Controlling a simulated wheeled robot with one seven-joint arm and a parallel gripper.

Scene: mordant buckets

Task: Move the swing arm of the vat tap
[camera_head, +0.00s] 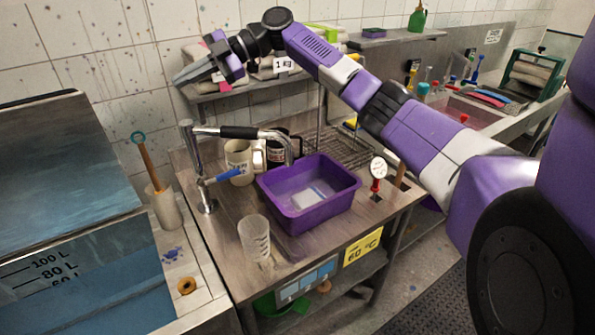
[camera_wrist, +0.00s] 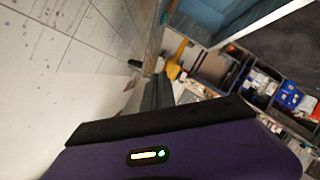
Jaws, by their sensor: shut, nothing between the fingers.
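The vat tap (camera_head: 205,170) is a metal post at the left back of the steel bench, with a blue lever (camera_head: 228,174) low on it. Its swing arm (camera_head: 240,132) has a black sleeve, reaches right from the post and bends down at its end near the left back of the purple tub (camera_head: 320,200). My gripper (camera_head: 178,82) is raised above and behind the tap, near the tiled wall, pointing left. It is shut and empty, apart from the swing arm. In the wrist view the dark fingers (camera_wrist: 158,92) show close together.
A cream mug (camera_head: 238,160) and a dark mug (camera_head: 278,148) stand beneath and behind the swing arm. A clear beaker (camera_head: 255,238) stands at the bench front. A large blue vat (camera_head: 75,215) is at left. A shelf (camera_head: 245,84) with folded cloths lies behind my wrist.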

